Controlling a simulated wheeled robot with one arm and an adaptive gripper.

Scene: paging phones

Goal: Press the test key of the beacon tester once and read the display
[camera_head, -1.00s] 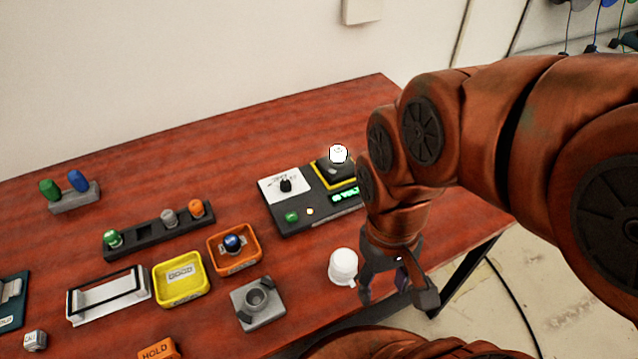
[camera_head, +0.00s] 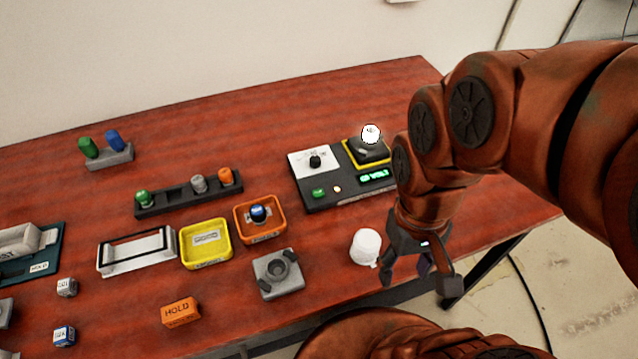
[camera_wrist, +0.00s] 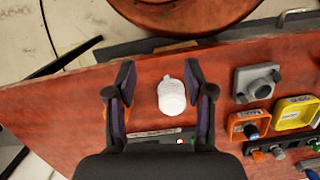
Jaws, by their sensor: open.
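The beacon tester (camera_head: 345,180) is a dark box at the back right of the table. It has a white dial panel with a black knob (camera_head: 315,161), a green key (camera_head: 319,193), a small pale lamp (camera_head: 337,189) and a lit green display (camera_head: 378,177) whose text seems to include "VOLT". A white-domed beacon (camera_head: 371,134) sits in its yellow-edged socket. My gripper (camera_head: 416,283) is open and empty at the table's front right edge, beside a white cap (camera_head: 365,247). In the wrist view the white cap (camera_wrist: 171,96) shows between the open fingers, below them on the table.
A yellow tray (camera_head: 206,262), an orange tray (camera_head: 277,232) with a blue-topped piece and a grey socket block (camera_head: 278,274) stand left of the cap. A dark rack (camera_head: 185,199) is behind. An orange HOLD block (camera_head: 180,312) lies in front.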

